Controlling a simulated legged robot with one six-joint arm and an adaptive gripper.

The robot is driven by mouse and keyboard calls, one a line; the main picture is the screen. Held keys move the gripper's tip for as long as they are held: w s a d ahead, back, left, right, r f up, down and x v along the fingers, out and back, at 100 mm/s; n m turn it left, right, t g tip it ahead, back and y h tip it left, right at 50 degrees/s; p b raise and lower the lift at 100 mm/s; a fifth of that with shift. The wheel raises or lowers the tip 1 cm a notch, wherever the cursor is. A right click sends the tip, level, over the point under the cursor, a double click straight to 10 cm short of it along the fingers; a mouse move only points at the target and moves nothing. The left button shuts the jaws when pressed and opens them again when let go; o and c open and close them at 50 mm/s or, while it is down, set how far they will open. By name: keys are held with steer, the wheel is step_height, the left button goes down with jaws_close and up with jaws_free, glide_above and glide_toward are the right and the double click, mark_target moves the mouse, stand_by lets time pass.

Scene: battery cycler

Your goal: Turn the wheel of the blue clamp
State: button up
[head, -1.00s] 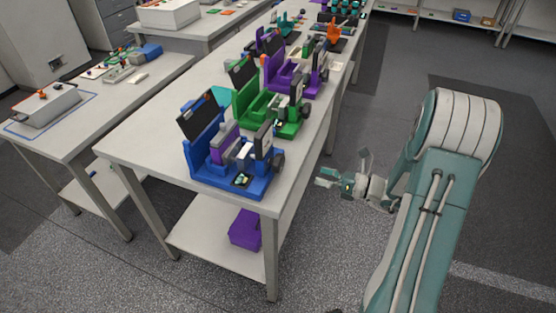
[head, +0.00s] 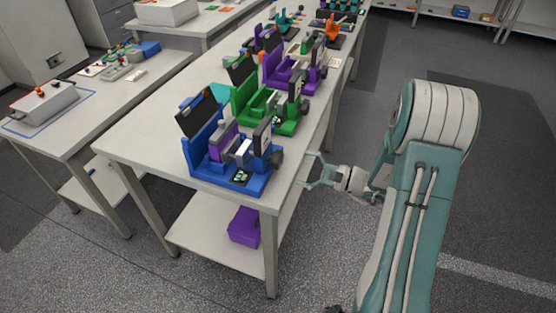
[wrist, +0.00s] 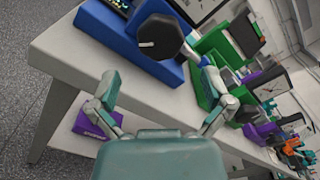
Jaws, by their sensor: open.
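The blue clamp (head: 207,152) stands on the near end of the long table, with a purple block, a grey part and a dark upright panel on it. Its dark wheel (head: 277,159) is on the right side, facing my arm. In the wrist view the wheel (wrist: 160,37) is a black, many-sided knob with a light handle stub, in front of the blue base (wrist: 125,42). My gripper (head: 306,169) is open and empty, right of the wheel and apart from it. In the wrist view its fingers (wrist: 158,72) are spread wide, with the wheel beyond their tips.
A green clamp (head: 285,125) stands just behind the blue one, with a purple clamp (head: 280,72) farther back. The white table (head: 130,148) has its edge beside my gripper. A purple box (head: 244,227) sits on the lower shelf.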

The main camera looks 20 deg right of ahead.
mark_target(281, 161)
steer(key=x, duration=0.7)
steer(key=shift+w+a, duration=0.1)
steer(key=shift+a, duration=0.1)
steer(key=c, duration=1)
